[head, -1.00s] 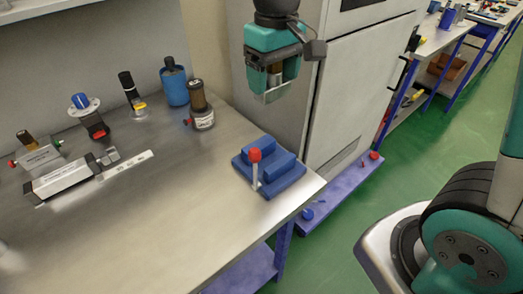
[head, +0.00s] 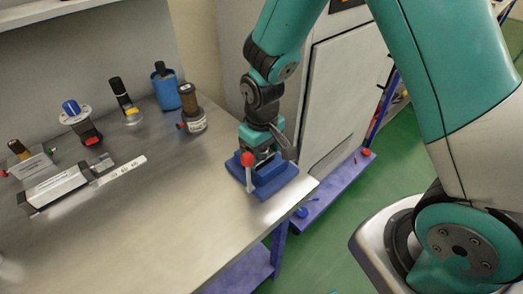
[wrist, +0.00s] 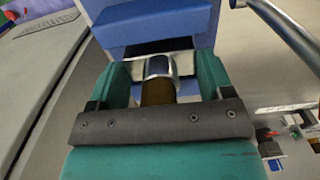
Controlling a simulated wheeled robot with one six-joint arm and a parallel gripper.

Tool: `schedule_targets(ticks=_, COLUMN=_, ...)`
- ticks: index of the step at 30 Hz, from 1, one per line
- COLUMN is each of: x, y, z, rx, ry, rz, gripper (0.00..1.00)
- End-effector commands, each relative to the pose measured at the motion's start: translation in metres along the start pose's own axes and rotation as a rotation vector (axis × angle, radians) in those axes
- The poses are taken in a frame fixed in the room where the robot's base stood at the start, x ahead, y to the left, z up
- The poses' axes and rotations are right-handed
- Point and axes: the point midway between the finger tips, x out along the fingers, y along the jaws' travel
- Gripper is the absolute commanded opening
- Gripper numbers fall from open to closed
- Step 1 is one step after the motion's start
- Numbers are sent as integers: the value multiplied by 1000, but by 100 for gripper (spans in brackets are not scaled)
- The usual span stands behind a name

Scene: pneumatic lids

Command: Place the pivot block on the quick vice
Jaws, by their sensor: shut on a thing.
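The quick vice is a blue block (head: 273,184) with a red-knobbed lever (head: 248,172), at the right end of the steel bench. In the wrist view its blue body (wrist: 150,25) fills the top, and the metal lever (wrist: 285,30) crosses the upper right. My gripper (head: 262,152) is down over the vice, pointing downward. In the wrist view its two teal fingers (wrist: 163,75) are shut on the pivot block (wrist: 158,68), a shiny metal piece with a brown part. The block lies at the vice's edge in that view. I cannot tell whether it touches the vice.
A long silver unit (head: 58,187) lies at left. The front middle of the bench is clear. A grey cabinet (head: 345,85) stands behind right.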

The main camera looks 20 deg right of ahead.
Motion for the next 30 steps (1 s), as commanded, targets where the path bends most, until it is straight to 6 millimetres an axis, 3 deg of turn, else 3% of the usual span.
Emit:
schedule_targets(ticks=13, x=10, y=0, z=0, rx=1, ry=2, rz=0, gripper=46)
schedule_targets(ticks=14, x=9, y=0, z=0, rx=1, ry=2, rz=0, gripper=81)
schedule_targets(ticks=16, x=9, y=0, z=0, rx=1, ry=1, rz=0, gripper=97)
schedule_targets(ticks=25, x=7, y=0, z=0, rx=1, ry=2, rz=0, gripper=99)
schedule_targets(ticks=30, x=-9, y=0, z=-1, rx=1, ry=7, rz=0, gripper=99)
